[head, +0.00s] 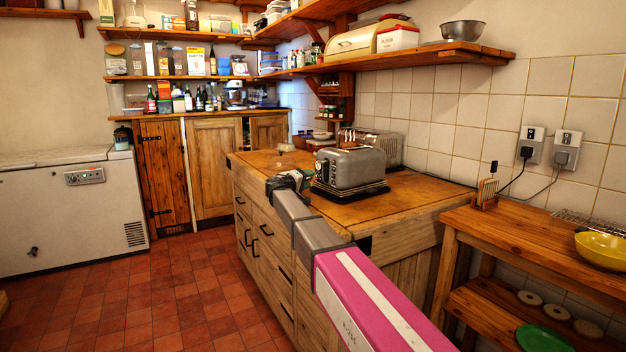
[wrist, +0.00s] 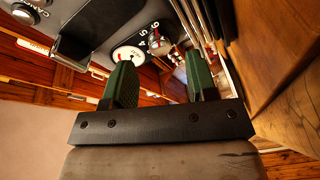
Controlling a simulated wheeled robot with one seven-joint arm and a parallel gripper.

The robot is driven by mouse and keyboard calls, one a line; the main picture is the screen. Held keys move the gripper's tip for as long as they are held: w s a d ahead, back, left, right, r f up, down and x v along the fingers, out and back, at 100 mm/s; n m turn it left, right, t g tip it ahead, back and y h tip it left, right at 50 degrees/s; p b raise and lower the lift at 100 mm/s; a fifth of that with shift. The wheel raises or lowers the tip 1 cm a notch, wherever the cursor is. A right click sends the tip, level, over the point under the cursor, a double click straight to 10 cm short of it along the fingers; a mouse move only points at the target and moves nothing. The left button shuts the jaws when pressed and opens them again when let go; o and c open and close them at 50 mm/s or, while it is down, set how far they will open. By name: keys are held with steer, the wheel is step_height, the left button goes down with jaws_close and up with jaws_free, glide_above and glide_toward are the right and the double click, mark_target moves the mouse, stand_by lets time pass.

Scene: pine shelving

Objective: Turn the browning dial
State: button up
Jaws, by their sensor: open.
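The silver toaster (head: 358,167) stands on a black base on the wooden counter. Its dark control panel (wrist: 110,18) fills the top of the wrist view. A small silver knob (wrist: 161,46) there has the numbers 4, 5 and 6 beside it and looks like the browning dial. A white round disc (wrist: 128,54) with red marks sits left of it, partly behind a finger. My gripper (wrist: 158,62) is open and empty; its green fingers point at the panel, with the knob between and just beyond their tips. In the head view my gripper (head: 302,178) is beside the toaster's left end.
The wooden counter (head: 410,197) carries the toaster, with another metal appliance (head: 383,146) behind it against the tiled wall. A lower wooden table (head: 520,235) with a yellow bowl (head: 602,249) is at the right. The tiled floor (head: 175,295) at the left is clear.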

mark_target(315, 177)
steer(key=shift+x, duration=1.65)
steer(key=c, duration=0.9)
